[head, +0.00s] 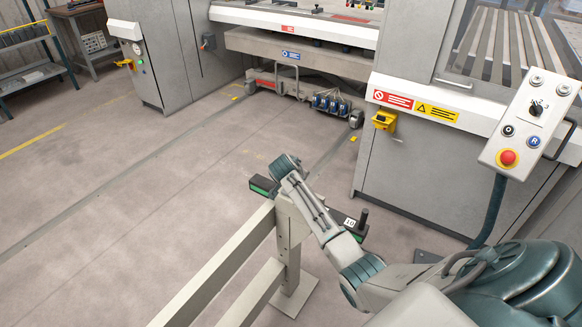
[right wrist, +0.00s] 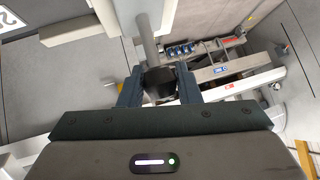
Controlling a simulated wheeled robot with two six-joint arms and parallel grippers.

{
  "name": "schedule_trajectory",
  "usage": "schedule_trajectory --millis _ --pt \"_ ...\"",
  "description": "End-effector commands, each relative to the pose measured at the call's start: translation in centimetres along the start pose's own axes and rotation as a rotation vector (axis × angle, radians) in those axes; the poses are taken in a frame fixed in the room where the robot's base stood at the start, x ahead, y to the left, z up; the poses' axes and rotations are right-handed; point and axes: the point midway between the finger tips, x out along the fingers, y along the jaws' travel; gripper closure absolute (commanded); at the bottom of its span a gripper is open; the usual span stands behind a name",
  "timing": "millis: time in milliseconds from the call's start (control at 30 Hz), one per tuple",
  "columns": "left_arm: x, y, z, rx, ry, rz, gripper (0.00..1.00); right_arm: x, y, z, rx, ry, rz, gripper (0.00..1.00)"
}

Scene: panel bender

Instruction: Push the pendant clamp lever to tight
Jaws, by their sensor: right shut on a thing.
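The pendant (head: 527,125), a light box with a red stop button and a blue button, hangs at the right on a dark teal arm (head: 490,210). My right arm reaches in from the lower right; its gripper is not clearly visible in the head view. In the right wrist view my right gripper (right wrist: 160,88) has its dark fingers on both sides of a black knob (right wrist: 159,78) and is shut on it. A grey rod (right wrist: 147,35) runs up from the knob, apparently the clamp lever. The lever's pivot is not clearly visible. My left gripper is out of view.
A beige rail and post (head: 290,235) stand below my arm. A dark bar with green ends (head: 262,187), a "10" label and an upright black handle (head: 362,217) lie partly behind my arm. The bending machine (head: 300,40) stands behind; floor at left is clear.

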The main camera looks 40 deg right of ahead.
Motion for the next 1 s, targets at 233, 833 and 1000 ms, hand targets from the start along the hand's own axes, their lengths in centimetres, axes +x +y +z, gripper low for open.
schedule_trajectory --millis 233,833,1000 --pt "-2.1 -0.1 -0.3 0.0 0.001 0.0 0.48 0.8 0.2 -0.8 0.042 -0.154 0.013 1.0" --pt "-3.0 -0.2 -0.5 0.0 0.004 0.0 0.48 1.7 0.5 -0.7 0.073 -0.265 0.019 1.0" --pt "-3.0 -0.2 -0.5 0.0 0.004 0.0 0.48 1.7 0.4 -0.7 0.073 -0.265 0.018 1.0"
